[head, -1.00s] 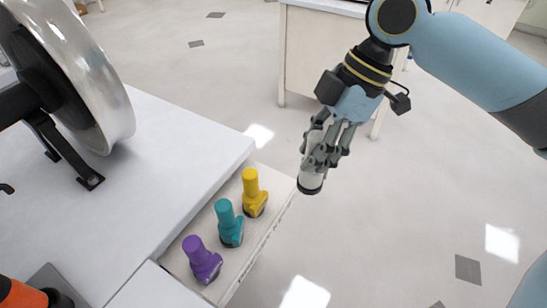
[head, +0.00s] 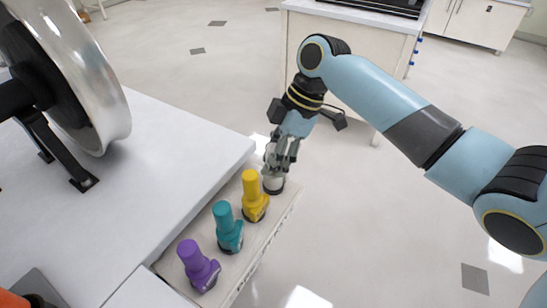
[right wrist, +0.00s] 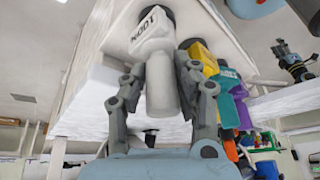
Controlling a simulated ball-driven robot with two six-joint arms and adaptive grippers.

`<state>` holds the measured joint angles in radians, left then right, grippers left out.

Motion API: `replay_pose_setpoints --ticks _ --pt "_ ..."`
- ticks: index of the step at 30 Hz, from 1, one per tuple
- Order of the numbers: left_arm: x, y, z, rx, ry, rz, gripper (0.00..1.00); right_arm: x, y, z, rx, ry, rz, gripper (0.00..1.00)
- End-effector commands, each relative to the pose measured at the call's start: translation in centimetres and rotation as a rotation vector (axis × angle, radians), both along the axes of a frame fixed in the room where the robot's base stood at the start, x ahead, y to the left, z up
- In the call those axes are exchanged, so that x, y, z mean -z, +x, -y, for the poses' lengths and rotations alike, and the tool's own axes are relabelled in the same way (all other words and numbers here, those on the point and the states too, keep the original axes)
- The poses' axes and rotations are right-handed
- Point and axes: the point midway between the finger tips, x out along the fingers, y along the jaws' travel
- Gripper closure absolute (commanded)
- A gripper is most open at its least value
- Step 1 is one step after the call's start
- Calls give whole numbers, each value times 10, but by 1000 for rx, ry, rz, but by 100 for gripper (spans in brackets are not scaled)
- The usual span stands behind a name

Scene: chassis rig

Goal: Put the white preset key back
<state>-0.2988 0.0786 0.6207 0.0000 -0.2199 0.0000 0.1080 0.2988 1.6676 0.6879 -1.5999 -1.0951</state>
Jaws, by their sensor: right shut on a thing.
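The white preset key (head: 273,184) has a dark base and is upright at the far end of the open drawer (head: 238,272), beside the yellow key (head: 252,196). My right gripper (head: 277,158) is shut on its upper part, from above. In the right wrist view the white key (right wrist: 158,88) sits between the fingers, with dark characters on its body. Whether its base touches the drawer I cannot tell. The teal key (head: 228,228) and purple key (head: 197,266) stand nearer in the same row.
The white worktop (head: 170,130) borders the drawer on the left and carries a metal wheel (head: 100,90) on a black stand. An orange and black item (head: 15,298) shows at the lower left. Floor to the drawer's right is clear.

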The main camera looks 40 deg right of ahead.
Motion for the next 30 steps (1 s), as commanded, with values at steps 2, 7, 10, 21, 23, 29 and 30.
replay_pose_setpoints --ticks 2,7,10,21,23,29,30 --pt "0 0 0 0 0 0 60 -1 0 0 0 0 2 100" --pt "1 -1 0 0 0 -1 60 2 0 0 0 1 1 100" --pt "0 -1 0 0 0 -2 60 1 0 0 0 0 1 59" --pt "0 -2 0 0 0 -2 60 -1 0 0 0 0 1 49" --pt "-1 -1 0 0 0 -2 60 -5 0 2 0 -2 2 49" --pt "-9 0 -1 0 1 0 60 -39 -4 17 -2 -5 5 49" --pt "-11 0 -1 0 1 1 60 -48 -5 20 -1 -5 5 49"
